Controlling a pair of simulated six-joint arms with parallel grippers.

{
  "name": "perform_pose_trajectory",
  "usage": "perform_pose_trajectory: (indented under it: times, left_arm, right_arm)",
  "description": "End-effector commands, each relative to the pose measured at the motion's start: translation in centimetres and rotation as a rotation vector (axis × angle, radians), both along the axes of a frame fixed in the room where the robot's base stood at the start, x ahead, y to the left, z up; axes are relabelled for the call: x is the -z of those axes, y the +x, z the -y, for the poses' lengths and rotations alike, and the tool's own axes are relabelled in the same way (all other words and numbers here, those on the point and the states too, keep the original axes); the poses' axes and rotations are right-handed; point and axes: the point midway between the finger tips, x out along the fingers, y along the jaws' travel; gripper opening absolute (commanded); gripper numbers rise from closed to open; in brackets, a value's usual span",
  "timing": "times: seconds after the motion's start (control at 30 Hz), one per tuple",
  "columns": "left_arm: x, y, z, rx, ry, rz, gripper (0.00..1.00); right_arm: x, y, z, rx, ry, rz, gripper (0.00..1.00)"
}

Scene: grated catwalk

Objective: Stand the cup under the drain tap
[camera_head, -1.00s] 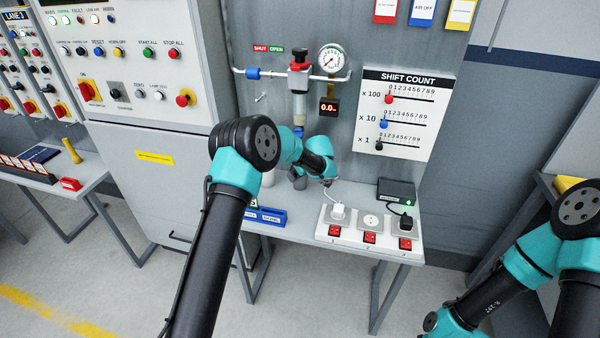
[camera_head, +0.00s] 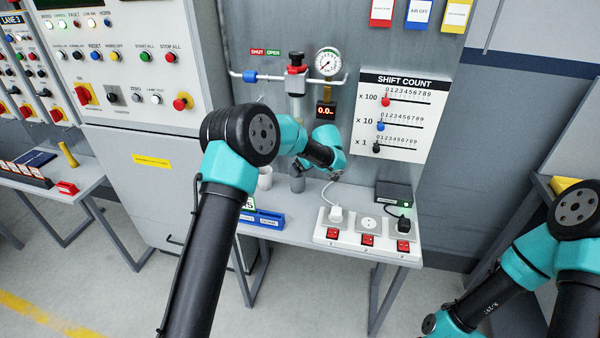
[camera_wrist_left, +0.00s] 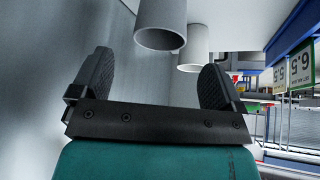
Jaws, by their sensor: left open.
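A grey cup (camera_head: 297,184) stands on the bench below the filter bowl (camera_head: 296,105) of the pipe unit. A paler cup (camera_head: 265,178) stands to its left, partly behind my arm. The tap end under the bowl is largely hidden by my left arm. My left gripper (camera_head: 318,171) is open and empty, just right of the grey cup. The left wrist view appears inverted: the nearer grey cup (camera_wrist_left: 160,27) is ahead of the open fingers (camera_wrist_left: 157,85), apart from them, and the paler cup (camera_wrist_left: 193,48) is behind it. My right gripper is out of view.
A blue tray (camera_head: 262,219) lies at the bench's front left. A socket strip (camera_head: 365,236) with red switches and a plug cable is at the right, and a dark box (camera_head: 393,193) is behind it. The wall panel carries a gauge (camera_head: 328,62) and a sliding counter board (camera_head: 403,115).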

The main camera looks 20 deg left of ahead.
Motion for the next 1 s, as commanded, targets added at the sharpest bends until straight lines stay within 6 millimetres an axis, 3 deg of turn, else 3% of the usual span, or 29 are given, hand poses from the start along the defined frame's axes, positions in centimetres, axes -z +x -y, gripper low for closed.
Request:
perform_pose_trajectory:
  times: [0.1,0.3,1.0]
  left_arm:
    - [-1.9,-0.6,1.1,0.002,-0.001,0.001,0.93]
    - [-3.7,-1.2,2.1,0.002,0.001,-0.001,0.93]
    - [-3.9,-1.3,2.2,0.000,0.001,-0.001,0.93]
  right_arm:
    - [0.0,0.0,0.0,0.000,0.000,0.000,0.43]
    - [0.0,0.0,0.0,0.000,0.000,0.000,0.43]
    - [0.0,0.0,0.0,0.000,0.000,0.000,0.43]
